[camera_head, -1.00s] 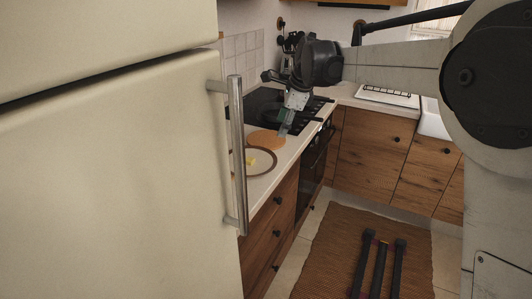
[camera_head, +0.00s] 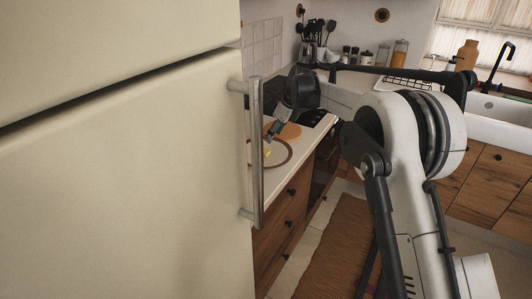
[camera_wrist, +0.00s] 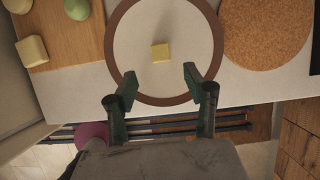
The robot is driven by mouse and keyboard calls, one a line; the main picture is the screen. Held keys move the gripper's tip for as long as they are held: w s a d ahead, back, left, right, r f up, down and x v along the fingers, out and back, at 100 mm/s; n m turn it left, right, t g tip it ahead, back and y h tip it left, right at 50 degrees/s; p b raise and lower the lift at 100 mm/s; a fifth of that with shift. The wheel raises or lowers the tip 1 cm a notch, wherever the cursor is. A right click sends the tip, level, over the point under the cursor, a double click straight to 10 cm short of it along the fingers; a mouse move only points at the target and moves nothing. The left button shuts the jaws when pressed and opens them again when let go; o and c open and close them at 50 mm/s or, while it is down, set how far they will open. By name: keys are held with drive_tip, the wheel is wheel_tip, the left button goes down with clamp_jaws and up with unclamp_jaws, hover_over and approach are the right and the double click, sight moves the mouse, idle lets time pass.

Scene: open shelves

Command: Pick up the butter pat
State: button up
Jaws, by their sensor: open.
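The butter pat, a small yellow block (camera_wrist: 160,52), sits on a pale round plate with a brown rim (camera_wrist: 113,40) in the wrist view. In the head view the butter pat (camera_head: 267,153) shows small on the plate (camera_head: 288,156), partly behind the fridge handle. My gripper (camera_wrist: 159,79) is open and empty, its green-and-black fingers spread over the plate's near edge. The butter pat appears ahead of the gap between the fingertips, not between them. In the head view my gripper (camera_head: 271,136) is above the plate's far side.
A round cork mat (camera_wrist: 267,32) lies right. The fridge (camera_head: 120,180) and its handle (camera_head: 257,150) stand close at left in the head view.

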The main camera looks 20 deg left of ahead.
sight(266, 151)
drive_tip(key=p+x, duration=0.1)
drive_tip(key=x, duration=0.8)
drive_tip(key=shift+f, duration=0.1)
drive_tip(key=shift+d, duration=0.1)
drive_tip(key=c, duration=0.9)
